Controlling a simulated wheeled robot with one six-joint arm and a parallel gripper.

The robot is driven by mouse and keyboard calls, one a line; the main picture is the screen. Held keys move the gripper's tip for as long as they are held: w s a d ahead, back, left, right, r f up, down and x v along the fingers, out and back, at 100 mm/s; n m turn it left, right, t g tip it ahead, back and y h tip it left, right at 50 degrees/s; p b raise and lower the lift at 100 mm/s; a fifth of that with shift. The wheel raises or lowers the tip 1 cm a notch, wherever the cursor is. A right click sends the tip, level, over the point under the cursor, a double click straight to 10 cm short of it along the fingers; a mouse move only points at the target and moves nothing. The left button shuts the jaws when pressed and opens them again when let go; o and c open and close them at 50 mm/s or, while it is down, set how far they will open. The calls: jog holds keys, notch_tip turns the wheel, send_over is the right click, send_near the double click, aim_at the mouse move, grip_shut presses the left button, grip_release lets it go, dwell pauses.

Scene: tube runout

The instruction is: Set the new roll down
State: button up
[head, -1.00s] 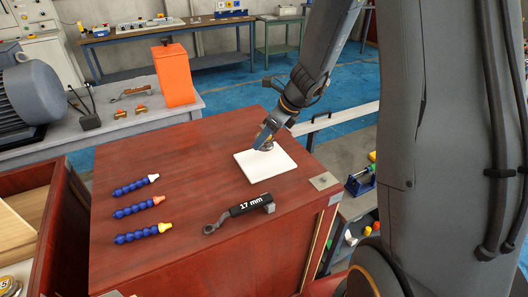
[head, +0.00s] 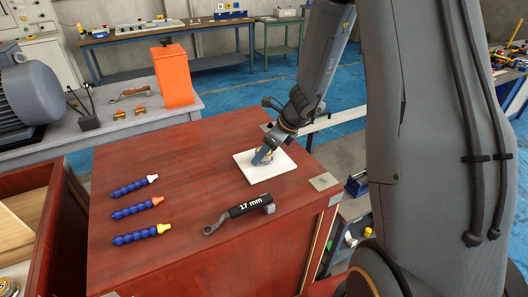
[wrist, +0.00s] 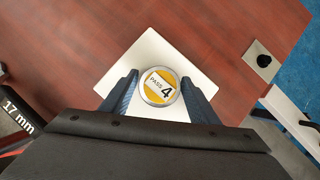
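The roll (wrist: 160,88), a small round tin with a yellow and white top marked "PASS 4", sits between the two fingers of my gripper (wrist: 159,80) in the wrist view. The fingers lie close against its sides, and my gripper looks shut on it. In the head view my gripper (head: 264,157) points down at the white square pad (head: 280,170) on the red-brown cabinet top, with the roll (head: 265,153) at its tips. The roll is over the pad, at or very near its surface. I cannot tell whether it touches.
A 17 mm wrench (head: 238,212) lies in front of the pad. Three blue segmented hoses (head: 135,187) lie on the left of the cabinet top (head: 190,180). A small metal plate (head: 324,181) is at the right corner.

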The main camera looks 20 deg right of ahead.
jog(key=shift+o, duration=0.6)
jog(key=shift+r, duration=0.15)
jog(key=shift+d+r, duration=0.15)
jog(key=shift+r, duration=0.2)
jog(key=v, duration=1.1)
jog(key=s+a+n+g+h, duration=0.1)
jog(key=s+a+n+h, duration=0.1)
jog(key=s+n, duration=0.7)
jog(key=s+a+f+n+g+h, duration=0.1)
jog(key=s+n, duration=0.8)
jog(key=n, duration=0.9)
jog(key=shift+a+f+g+h, duration=0.25)
jog(key=shift+a+g+h, duration=0.05)
jog(key=shift+a+h, duration=0.35)
